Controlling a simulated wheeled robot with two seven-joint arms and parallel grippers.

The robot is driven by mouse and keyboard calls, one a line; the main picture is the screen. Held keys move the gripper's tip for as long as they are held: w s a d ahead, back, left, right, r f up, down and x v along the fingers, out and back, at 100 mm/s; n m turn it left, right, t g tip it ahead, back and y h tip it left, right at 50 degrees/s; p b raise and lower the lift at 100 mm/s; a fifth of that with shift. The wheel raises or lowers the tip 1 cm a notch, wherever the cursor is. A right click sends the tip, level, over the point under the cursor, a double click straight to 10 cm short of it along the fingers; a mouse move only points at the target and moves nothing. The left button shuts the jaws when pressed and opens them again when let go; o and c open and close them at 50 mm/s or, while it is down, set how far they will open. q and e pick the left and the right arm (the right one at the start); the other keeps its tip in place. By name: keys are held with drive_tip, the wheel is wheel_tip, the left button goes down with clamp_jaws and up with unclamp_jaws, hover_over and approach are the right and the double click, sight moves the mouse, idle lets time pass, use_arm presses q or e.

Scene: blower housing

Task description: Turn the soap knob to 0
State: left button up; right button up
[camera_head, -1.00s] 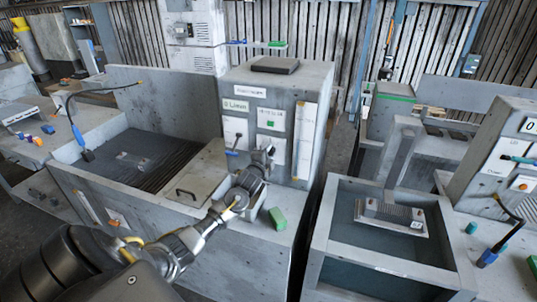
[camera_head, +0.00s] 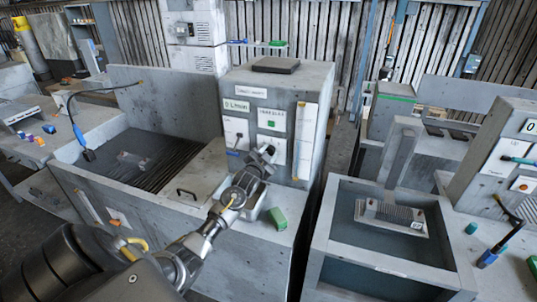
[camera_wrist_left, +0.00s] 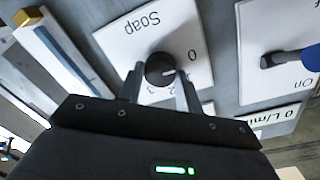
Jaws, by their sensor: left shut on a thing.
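The soap knob (camera_wrist_left: 159,67) is a dark round knob on a white panel (camera_wrist_left: 125,42) marked "Soap", seen upside down in the left wrist view. A "0" shows to the right of the knob, and parts of other numbers show below it. A small pale mark shows on the knob's right side; I cannot tell its exact number. My left gripper (camera_wrist_left: 161,80) is shut on the knob, a finger on each side. In the head view, my left gripper (camera_head: 266,154) is at the soap panel (camera_head: 276,149) and hides the knob. My right gripper is in neither view.
Beside the soap panel is another panel (camera_wrist_left: 275,48) with a blue-ended switch (camera_wrist_left: 290,59) marked "On". A green block (camera_head: 277,218) lies on the ledge below my gripper. A sink basin (camera_head: 336,250) stands to the right, a grated tub (camera_head: 92,125) to the left.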

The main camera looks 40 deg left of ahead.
use_arm(q)
drive_tip(key=shift+n, duration=0.3)
idle(0.4)
drive_tip(key=o, duration=1)
drive_tip(key=shift+a, duration=0.1)
drive_tip(key=shift+s, duration=0.1)
drive_tip(key=shift+s+d+f, duration=0.1)
drive_tip(key=shift+s+d, duration=0.1)
drive_tip(key=shift+s, duration=0.15)
drive_tip(key=b+v, duration=0.3)
drive_tip(key=v, duration=0.7)
drive_tip(key=shift+a, duration=0.1)
